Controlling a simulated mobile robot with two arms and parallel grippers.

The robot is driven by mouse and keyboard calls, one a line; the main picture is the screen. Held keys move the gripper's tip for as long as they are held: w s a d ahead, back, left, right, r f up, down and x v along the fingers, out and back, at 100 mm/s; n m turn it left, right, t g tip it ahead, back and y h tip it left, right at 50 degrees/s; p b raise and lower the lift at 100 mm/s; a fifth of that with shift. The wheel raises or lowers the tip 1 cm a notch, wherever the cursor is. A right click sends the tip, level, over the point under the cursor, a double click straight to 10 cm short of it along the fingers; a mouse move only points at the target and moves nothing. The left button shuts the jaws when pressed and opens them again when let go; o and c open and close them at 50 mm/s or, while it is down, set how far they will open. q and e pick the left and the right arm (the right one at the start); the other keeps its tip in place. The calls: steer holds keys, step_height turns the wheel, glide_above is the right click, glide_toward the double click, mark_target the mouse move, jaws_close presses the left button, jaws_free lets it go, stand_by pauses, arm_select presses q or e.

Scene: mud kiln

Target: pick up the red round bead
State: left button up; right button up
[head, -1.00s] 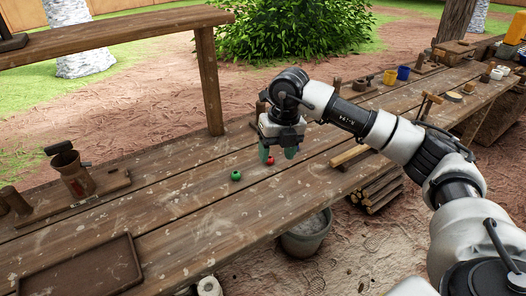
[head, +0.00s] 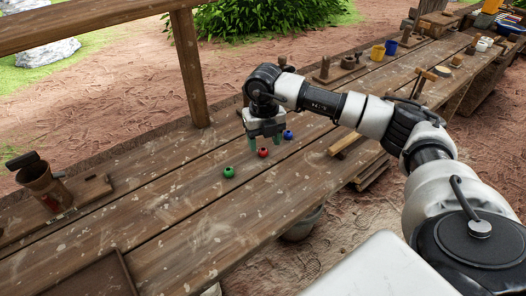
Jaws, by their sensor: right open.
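The red round bead (head: 263,153) lies on the wooden bench (head: 185,205), near its middle. My right gripper (head: 264,143) points down just above and behind the red bead. Its green-tipped fingers are apart, with nothing seen between them. I cannot tell exactly how high the fingertips are above the wood. My left gripper is not in view.
A green bead (head: 229,172) lies left of the red bead, and a blue bead (head: 288,135) lies to its right, close to the gripper. A wooden post (head: 188,70) rises at the bench's back edge. A dark tray (head: 95,278) is at front left.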

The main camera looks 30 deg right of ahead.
mark_target(264, 149)
step_height(264, 149, down, 4)
steer(key=shift+w+r, duration=0.1)
steer(key=shift+r, duration=0.15)
steer(key=c, duration=1)
